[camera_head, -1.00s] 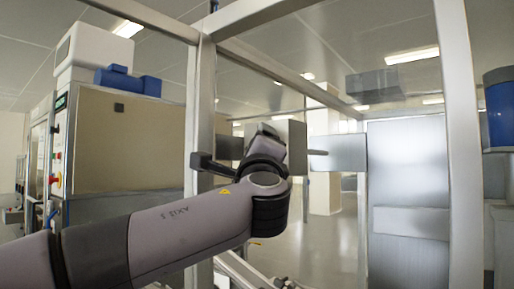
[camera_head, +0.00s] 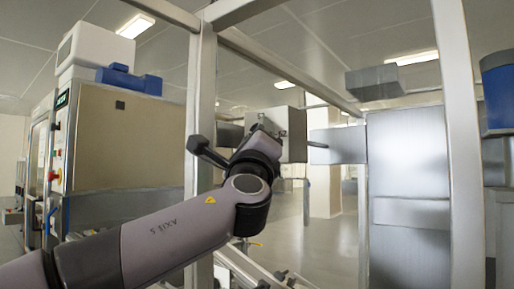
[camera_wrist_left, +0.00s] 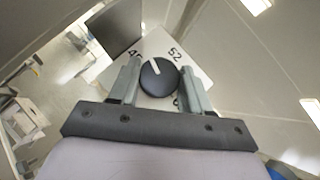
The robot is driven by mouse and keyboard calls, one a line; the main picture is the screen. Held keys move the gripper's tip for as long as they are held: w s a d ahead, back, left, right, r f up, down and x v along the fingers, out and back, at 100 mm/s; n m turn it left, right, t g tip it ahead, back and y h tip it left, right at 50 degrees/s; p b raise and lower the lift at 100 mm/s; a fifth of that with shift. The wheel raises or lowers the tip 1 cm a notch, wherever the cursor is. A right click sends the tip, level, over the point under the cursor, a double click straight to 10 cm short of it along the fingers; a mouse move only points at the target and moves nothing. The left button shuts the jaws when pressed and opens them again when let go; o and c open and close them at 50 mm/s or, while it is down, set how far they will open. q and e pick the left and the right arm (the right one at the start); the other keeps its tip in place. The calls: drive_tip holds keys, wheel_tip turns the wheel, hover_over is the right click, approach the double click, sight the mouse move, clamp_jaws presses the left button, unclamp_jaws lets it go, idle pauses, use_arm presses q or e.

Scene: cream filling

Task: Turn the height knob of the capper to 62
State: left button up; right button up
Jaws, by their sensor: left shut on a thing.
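The round black height knob (camera_wrist_left: 159,77) with a white pointer line shows in the left wrist view on a pale dial plate (camera_wrist_left: 192,61). The number 52 is readable to the upper right of the knob; a number at upper left and one below are partly covered. The pointer aims up and slightly left, between the upper-left number and 52. My left gripper (camera_wrist_left: 160,84) is shut on the knob, one finger on each side. In the head view my left arm reaches up to a grey box (camera_head: 293,132), and its fingertips are hard to make out. My right gripper is not in view.
A metal frame post (camera_head: 201,110) stands close behind my left arm, and another post (camera_head: 457,150) stands at right. A cabinet with a blue motor (camera_head: 128,80) on top is at left. A tall metal panel (camera_head: 408,160) stands right of the arm.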

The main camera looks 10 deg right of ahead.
use_arm(q)
drive_tip(key=m+h, duration=0.2)
drive_tip(key=m+h+b, duration=0.1)
drive_tip(key=m+h, duration=0.1)
drive_tip(key=m, duration=0.1)
drive_tip(key=shift+w+f+m+g+h, duration=0.1)
drive_tip(key=shift+f+m+g+h, duration=0.05)
drive_tip(key=shift+m+g+h, duration=0.45)
drive_tip(key=shift+m+h, duration=0.3)
drive_tip(key=shift+m, duration=0.1)
drive_tip(key=o, duration=1.1)
drive_tip(key=shift+b+v, duration=3.6)
drive_tip(key=shift+b, duration=2.5)
